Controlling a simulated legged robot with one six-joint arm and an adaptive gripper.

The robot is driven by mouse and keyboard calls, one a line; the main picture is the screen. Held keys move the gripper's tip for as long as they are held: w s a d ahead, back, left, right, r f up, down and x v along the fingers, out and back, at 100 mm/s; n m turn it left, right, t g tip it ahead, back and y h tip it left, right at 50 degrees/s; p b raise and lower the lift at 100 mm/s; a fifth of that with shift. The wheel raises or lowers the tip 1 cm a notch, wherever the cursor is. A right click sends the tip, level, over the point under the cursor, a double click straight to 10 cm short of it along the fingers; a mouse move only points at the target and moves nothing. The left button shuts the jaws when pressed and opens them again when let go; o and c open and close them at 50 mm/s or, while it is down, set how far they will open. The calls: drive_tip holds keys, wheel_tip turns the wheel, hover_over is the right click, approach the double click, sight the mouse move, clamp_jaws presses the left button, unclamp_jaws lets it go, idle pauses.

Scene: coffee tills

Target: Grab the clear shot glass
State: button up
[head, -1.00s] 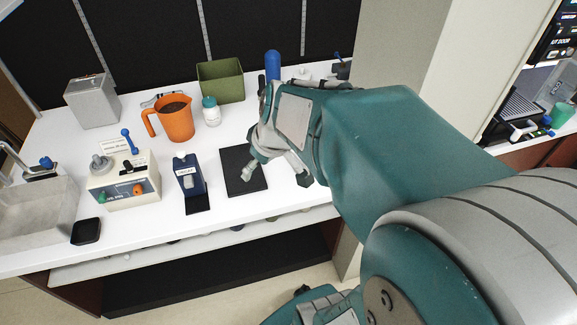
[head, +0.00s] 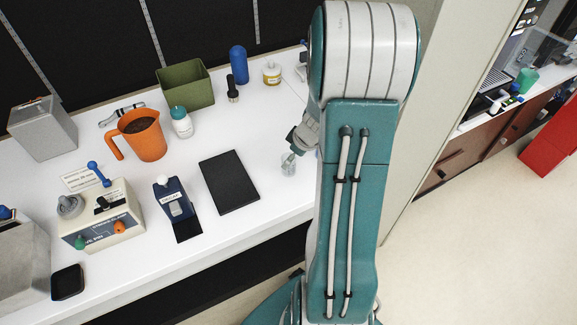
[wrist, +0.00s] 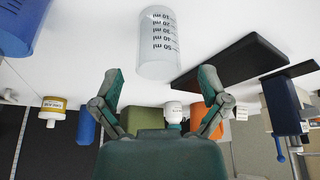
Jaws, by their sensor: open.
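The clear shot glass (wrist: 160,45) with millilitre markings stands on the white counter. In the wrist view it appears inverted, beyond my fingertips and in line with the gap between them. My gripper (wrist: 160,80) is open, its two fingers spread wide with nothing between them. In the head view the glass (head: 289,168) is small, right of the black mat, just below my gripper (head: 298,145). My arm hides most of the gripper there.
A black mat (head: 229,182) lies left of the glass. An orange jug (head: 145,138), green bin (head: 186,87), white bottle (head: 181,123), blue cylinder (head: 238,65) and yellow-labelled jar (head: 272,74) stand farther back. A navy device (head: 174,200) is left of the mat.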

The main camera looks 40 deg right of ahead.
drive_tip(key=shift+x, duration=2.8)
drive_tip(key=shift+d, duration=0.15)
drive_tip(key=c, duration=1.2)
